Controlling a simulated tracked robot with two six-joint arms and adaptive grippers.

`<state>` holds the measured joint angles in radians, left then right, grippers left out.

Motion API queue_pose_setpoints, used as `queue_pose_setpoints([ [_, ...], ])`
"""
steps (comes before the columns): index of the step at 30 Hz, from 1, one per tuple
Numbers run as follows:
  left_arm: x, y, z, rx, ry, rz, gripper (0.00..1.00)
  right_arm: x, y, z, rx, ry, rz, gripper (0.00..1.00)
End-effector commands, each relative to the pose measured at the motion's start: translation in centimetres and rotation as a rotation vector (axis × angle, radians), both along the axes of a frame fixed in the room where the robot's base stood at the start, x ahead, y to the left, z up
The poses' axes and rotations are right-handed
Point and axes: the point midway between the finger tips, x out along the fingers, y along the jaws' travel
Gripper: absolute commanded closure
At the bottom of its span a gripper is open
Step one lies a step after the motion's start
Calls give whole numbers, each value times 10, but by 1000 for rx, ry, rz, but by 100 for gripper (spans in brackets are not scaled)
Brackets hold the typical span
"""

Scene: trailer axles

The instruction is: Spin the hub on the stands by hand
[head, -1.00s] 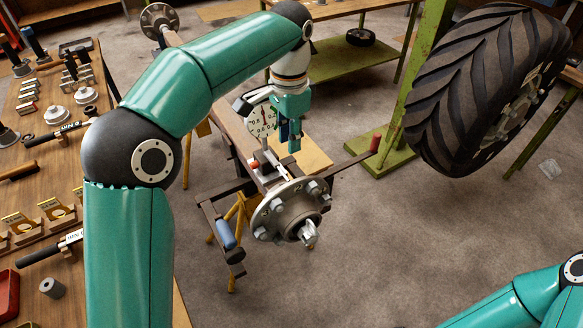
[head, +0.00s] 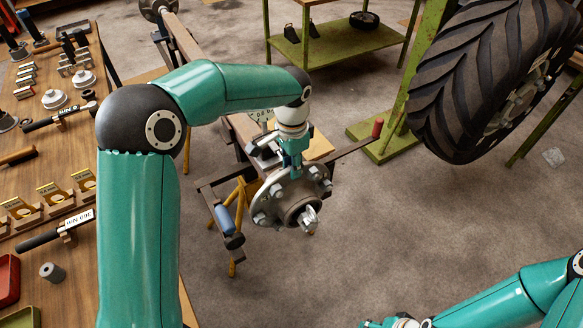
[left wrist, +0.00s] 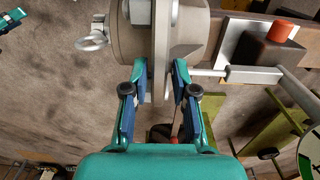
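The grey hub (head: 290,203) sits on the end of the axle beam (head: 240,128), its studded round flange facing the front right. The hub also shows at the top of the left wrist view (left wrist: 185,30). Yellow-legged stands (head: 236,200) are under the beam. My left gripper (head: 291,168) is over the top of the flange. In the left wrist view its fingers (left wrist: 160,78) straddle the flange edge, one on each side, and look open with narrow gaps. Whether a pad touches is unclear. My right gripper (head: 388,323) is only partly visible at the bottom edge.
A dial gauge (left wrist: 308,155) and a block with an orange knob (left wrist: 283,32) are close beside the hub. A large tyre (head: 480,80) hangs at the right by a green post. A tool-covered bench (head: 125,250) is at the left. The floor right of the hub is clear.

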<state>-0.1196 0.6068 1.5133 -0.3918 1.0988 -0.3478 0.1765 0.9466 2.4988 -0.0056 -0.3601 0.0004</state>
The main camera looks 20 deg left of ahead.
Motion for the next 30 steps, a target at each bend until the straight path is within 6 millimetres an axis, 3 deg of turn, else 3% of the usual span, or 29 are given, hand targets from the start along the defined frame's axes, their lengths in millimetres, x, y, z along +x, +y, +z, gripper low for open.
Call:
queue_pose_setpoints([
  [6, 0, 0, -16, 1, -1, 1, 73, 0, 0, 1, 0, 0, 0, 47],
  [14, 0, 0, -17, 0, -1, 1, 73, 0, 0, 1, 0, 0, 0, 47],
  [20, 0, 0, -17, 0, -1, 0, 100, 0, 0, 1, 0, 0, 0, 47],
  [30, 0, 0, -16, 0, -3, 0, 100, 0, 0, 1, 0, 0, 0, 47],
])
